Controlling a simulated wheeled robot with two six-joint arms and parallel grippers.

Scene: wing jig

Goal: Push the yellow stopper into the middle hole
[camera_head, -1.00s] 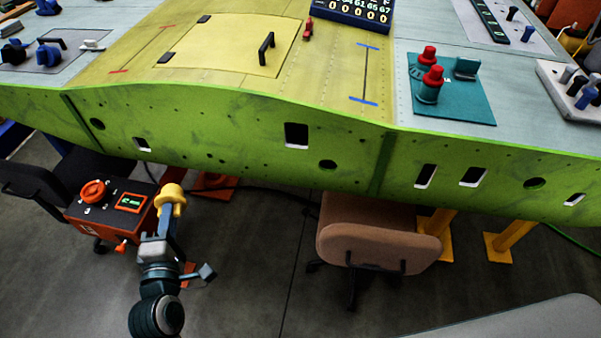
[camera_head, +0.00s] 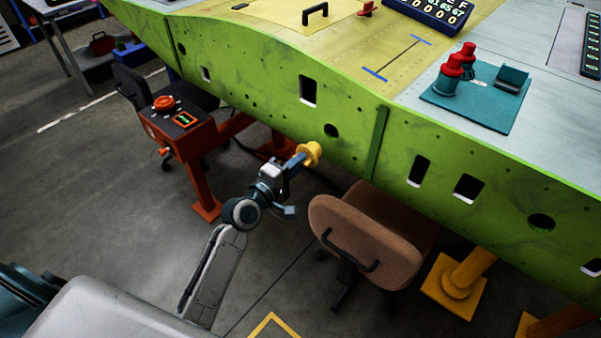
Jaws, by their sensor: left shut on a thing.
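The yellow stopper (camera_head: 311,152) is held at the tip of my left gripper (camera_head: 297,163), which is shut on it. The stopper is just below and left of the round middle hole (camera_head: 331,130) in the green wing face (camera_head: 270,95). The hole looks dark and empty. From this view I cannot tell how much gap lies between the stopper and the face. My right gripper is not in view.
Other round holes show at the far left (camera_head: 182,49) and at the right (camera_head: 541,221). Rectangular cut-outs (camera_head: 308,91) sit between them. A brown chair (camera_head: 365,235) stands below the wing, right of my left gripper. An orange control box (camera_head: 180,128) is left.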

